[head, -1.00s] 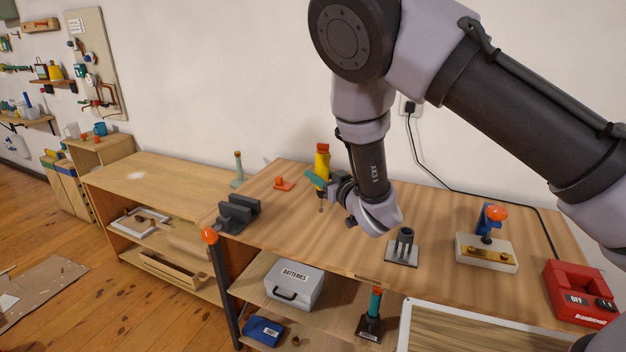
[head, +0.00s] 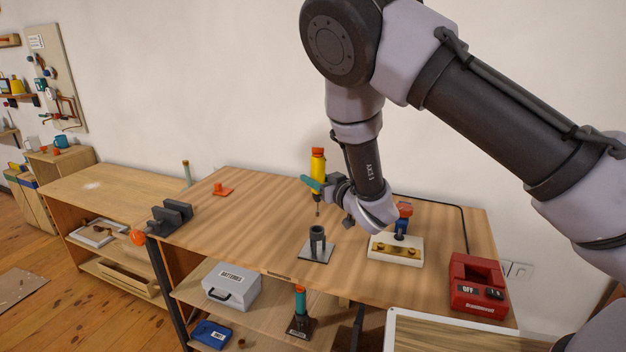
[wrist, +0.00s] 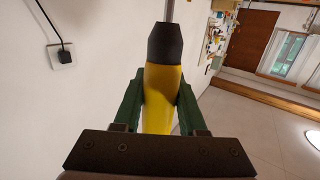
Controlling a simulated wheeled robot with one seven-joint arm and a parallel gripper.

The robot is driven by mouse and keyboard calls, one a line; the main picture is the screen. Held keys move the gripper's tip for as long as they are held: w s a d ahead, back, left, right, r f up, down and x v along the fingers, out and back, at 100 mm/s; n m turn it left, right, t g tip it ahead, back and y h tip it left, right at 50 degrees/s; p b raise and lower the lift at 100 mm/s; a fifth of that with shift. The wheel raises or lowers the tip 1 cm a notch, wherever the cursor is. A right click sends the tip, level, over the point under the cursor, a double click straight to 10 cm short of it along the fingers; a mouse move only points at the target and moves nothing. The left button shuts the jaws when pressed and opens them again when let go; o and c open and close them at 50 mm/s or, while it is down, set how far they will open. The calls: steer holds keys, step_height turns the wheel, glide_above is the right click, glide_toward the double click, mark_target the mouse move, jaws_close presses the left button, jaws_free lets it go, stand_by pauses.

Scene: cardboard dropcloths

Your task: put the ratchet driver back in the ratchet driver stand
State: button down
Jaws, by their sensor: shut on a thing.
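The ratchet driver (head: 318,163) is yellow with an orange cap and a thin metal shaft pointing down. My gripper (head: 316,186) is shut on it and holds it roughly upright above the bench. In the wrist view the driver's yellow body (wrist: 160,92), with a black collar and metal shaft, sits between my green fingers (wrist: 158,100). The ratchet driver stand (head: 317,244), a dark slotted tube on a flat plate, stands on the bench. In the head view the shaft's tip shows just above the stand's mouth, apart from it. Their depth offset is hard to tell.
Right of the stand is a pale block with a blue and red-topped tool (head: 396,247), then a red charger (head: 478,285). A dark vise (head: 171,216) and an orange piece (head: 222,189) are at left. A batteries case (head: 232,286) and another holder (head: 300,325) are below.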

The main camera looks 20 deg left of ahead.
steer(key=shift+f, duration=1.15)
steer(key=shift+f, duration=0.4)
stand_by(0.8)
steer(key=shift+f, duration=4.35)
steer(key=shift+c, duration=1.9)
jaws_free()
